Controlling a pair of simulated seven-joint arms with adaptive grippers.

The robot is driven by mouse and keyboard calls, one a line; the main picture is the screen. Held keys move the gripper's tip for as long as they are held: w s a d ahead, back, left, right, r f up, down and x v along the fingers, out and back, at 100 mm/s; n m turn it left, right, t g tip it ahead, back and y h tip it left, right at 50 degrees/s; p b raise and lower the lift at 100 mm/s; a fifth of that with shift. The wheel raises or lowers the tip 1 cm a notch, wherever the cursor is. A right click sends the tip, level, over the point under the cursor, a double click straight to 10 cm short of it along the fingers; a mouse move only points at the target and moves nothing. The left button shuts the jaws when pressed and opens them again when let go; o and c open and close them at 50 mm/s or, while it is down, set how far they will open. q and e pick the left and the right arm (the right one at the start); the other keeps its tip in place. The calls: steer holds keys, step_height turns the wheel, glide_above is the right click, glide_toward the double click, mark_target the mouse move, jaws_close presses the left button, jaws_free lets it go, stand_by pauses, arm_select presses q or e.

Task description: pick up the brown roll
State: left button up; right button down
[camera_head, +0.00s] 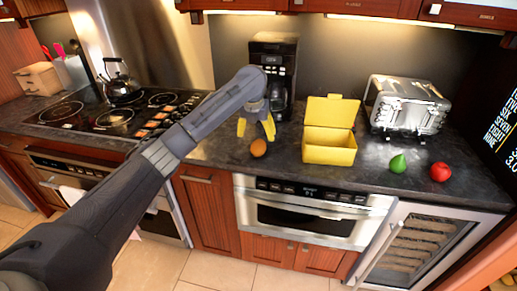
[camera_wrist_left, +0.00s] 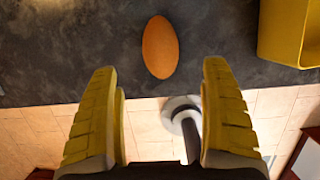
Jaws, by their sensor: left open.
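The brown roll (camera_head: 258,148) is a small orange-brown oval lying on the dark counter, left of the yellow box. In the left wrist view the roll (camera_wrist_left: 160,47) lies beyond the fingertips, roughly centred between the two fingers and apart from them. My left gripper (camera_head: 255,131) has yellow fingers and is open and empty, just above and behind the roll in the head view. Its spread fingers also show in the left wrist view (camera_wrist_left: 160,75). My right gripper is not in view.
An open yellow box (camera_head: 329,152) stands right of the roll. A coffee maker (camera_head: 275,55) stands behind my gripper. A toaster (camera_head: 407,103), a green pear (camera_head: 398,163) and a red apple (camera_head: 440,171) are farther right. The stove with a kettle (camera_head: 119,85) is at left.

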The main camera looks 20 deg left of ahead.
mark_target(258, 144)
arm_select(q)
steer(key=shift+x, duration=4.7)
steer(key=shift+w, duration=0.1)
steer(key=shift+r, duration=0.1)
steer(key=c, duration=1.4)
